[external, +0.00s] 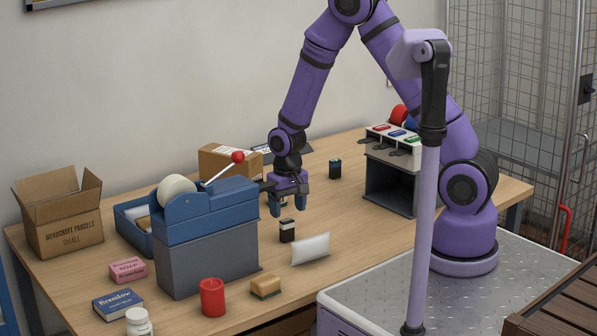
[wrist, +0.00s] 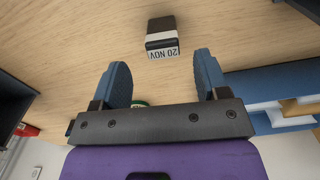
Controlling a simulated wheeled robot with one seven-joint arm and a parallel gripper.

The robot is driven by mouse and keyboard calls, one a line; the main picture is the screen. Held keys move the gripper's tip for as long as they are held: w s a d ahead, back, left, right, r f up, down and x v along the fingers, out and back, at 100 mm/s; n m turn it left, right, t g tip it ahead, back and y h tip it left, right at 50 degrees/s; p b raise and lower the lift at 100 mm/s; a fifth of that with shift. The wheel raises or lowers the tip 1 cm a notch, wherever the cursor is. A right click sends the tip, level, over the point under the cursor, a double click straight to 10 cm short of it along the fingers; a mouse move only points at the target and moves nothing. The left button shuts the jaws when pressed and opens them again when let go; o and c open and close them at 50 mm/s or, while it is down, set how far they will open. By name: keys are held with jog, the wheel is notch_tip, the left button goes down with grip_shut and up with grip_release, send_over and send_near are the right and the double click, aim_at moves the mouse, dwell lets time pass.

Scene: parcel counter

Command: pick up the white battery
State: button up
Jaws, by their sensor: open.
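I cannot pick out a white battery for certain in either view. In the wrist view a small pale and green thing (wrist: 139,103) shows between the finger bases, mostly hidden by the gripper's bar; it may be the battery. My gripper (external: 282,210) points down above the counter, and its blue fingers are apart. In the wrist view the gripper (wrist: 167,70) has bare counter between its fingertips. A black date stamp (external: 287,231) with a white band stands just in front of it; in the wrist view the stamp (wrist: 163,38) reads "20 NOV".
A white pouch (external: 311,249) lies right of the stamp. A blue and grey dispenser (external: 207,240) with a red-knobbed lever stands close on the left. A small dark block (external: 335,169) stands behind, near the dark stand (external: 391,185). A sponge (external: 265,287) and red candle (external: 212,297) are in front.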

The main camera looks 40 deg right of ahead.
aim_at(287, 231)
jog(key=shift+a+f, duration=0.15)
jog(key=shift+f, duration=3.5)
jog(key=c, duration=1.1)
jog(key=shift+o, duration=0.2)
